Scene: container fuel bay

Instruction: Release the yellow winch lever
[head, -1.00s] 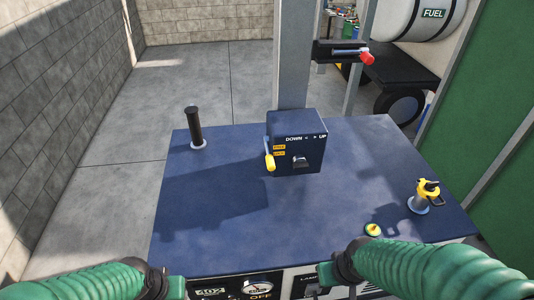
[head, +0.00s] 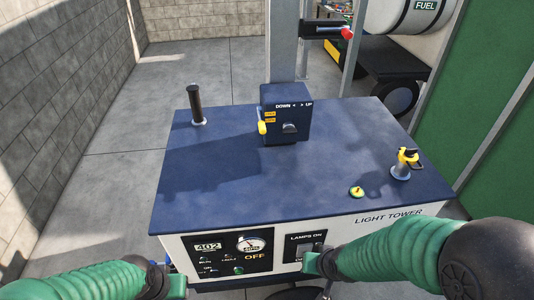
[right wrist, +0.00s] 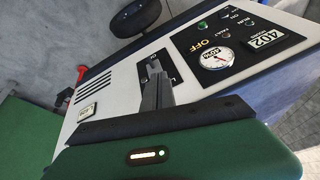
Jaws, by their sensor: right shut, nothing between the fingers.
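The yellow winch lever (head: 262,127) is on the left side of a dark blue control box (head: 286,124) marked DOWN and UP. The box stands on the blue top of the light tower cabinet (head: 240,180). My right gripper (right wrist: 155,88) is shut and empty, in front of the cabinet's front panel near the lamps switch; whether it touches the panel I cannot tell. It is well short of the lever. My left gripper (head: 176,284) is low at the cabinet's front left, its fingers not clearly visible. The lever is not in the right wrist view.
A black post (head: 195,104) rises at the back left of the top. A yellow-capped filler (head: 405,163) and a small yellow-green knob (head: 356,191) are at right. A grey mast (head: 283,45) stands behind the box. A red-ended handle (head: 346,33) sticks out right of it.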

